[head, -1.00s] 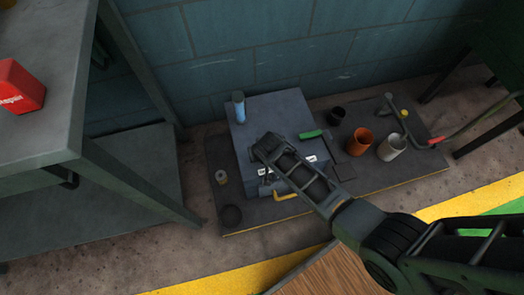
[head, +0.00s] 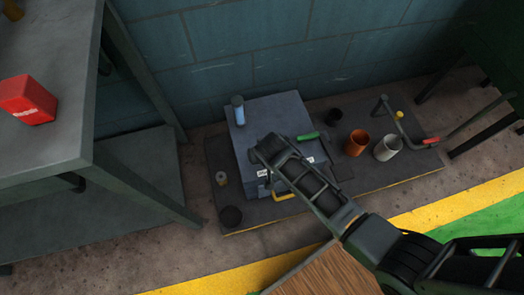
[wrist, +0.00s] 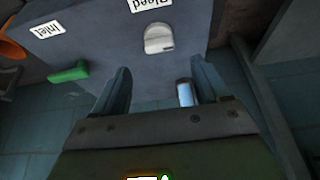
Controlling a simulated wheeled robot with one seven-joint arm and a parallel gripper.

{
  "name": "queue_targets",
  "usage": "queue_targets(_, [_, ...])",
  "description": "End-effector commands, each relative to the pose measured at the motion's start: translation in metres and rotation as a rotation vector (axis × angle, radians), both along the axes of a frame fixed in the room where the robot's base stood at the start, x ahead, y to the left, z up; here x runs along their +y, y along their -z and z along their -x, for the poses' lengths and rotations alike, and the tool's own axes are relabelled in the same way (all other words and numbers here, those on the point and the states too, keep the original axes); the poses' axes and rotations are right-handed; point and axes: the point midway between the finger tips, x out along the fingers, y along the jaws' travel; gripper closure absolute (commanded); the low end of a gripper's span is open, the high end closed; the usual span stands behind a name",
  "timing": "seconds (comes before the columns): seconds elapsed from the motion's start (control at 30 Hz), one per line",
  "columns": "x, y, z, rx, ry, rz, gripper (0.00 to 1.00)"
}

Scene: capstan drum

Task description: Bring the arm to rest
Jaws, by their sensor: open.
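My arm reaches from the lower right over a blue-grey box (head: 262,112) in the head view. Its end hangs above the front part of the box, and the arm hides some of the box top and front. In the wrist view, my gripper (wrist: 160,88) has its two fingers apart with nothing held between them. The box (wrist: 110,60) lies beyond the fingers, with "Inlet" and "Bleed" labels, a pale grey knob (wrist: 158,39) and a green handle (wrist: 68,73). A light blue cylinder (wrist: 185,92) shows beside the right finger. Whether the fingers touch the box cannot be told.
The box stands on a dark platform with an orange cup (head: 357,142), a pale cup (head: 388,147) and a red-handled crank (head: 430,140). A yellow handle (head: 284,195) is near the box front. A grey shelf (head: 60,100) stands left; a block wall stands behind.

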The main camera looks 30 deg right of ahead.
Motion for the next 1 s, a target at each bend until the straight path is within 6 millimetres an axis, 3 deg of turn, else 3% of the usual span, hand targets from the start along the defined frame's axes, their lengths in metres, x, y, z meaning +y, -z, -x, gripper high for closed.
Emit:
queue_targets(0.73, [0.001, -0.007, 0.006, -0.004, -0.003, -0.002, 0.26])
queue_targets(0.87, [0.004, -0.014, 0.028, -0.040, -0.026, -0.013, 0.26])
queue_targets(1.0, [0.008, -0.035, 0.071, -0.127, -0.072, -0.030, 0.26])
